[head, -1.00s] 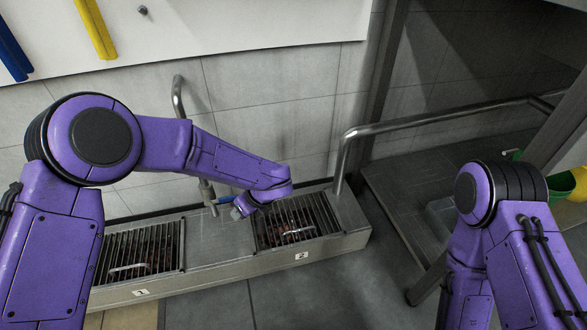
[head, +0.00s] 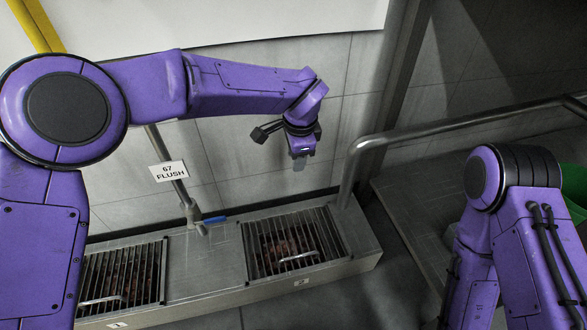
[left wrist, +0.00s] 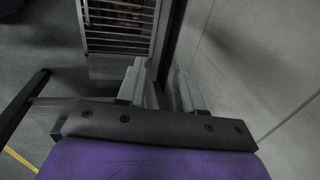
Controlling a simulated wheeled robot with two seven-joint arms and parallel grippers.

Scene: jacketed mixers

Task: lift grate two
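Grate two (head: 272,240) is a barred metal grate with a light handle (head: 298,257), lying flat in the right opening of the trough above the "2" label. My left gripper (head: 302,156) points down above and behind it, near the wall and clear of the grate. Its fingertips are hard to make out in the head view. In the left wrist view the two grey fingers (left wrist: 160,90) stand apart with nothing between them. A barred grate, likely grate two (left wrist: 120,22), shows at the top there. My right gripper is out of view.
Grate one (head: 122,275) lies in the left opening of the trough. A pipe with a "67 FLUSH" tag (head: 169,172) and a blue lever (head: 214,220) stands between the grates. A metal rail (head: 450,128) rises at the trough's right end. A green container (head: 575,185) is at far right.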

